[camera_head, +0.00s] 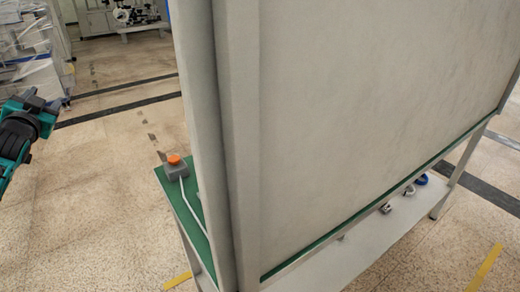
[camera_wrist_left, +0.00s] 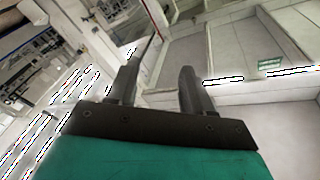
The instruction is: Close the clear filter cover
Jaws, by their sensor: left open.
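I cannot make out the clear filter cover in either view. My left gripper (camera_wrist_left: 160,68) shows in the left wrist view with its two dark fingers apart and nothing seen between them. In the head view my teal and black left arm is at the left edge, out over the floor and left of a large grey panel (camera_head: 370,110). My right gripper is in neither view.
The grey panel stands on a green-topped table (camera_head: 187,212) and hides much behind it. A grey box with an orange button (camera_head: 174,160) and a cable sits on the table's left end. Several small items lie on the lower shelf (camera_head: 375,240). The floor at left is open.

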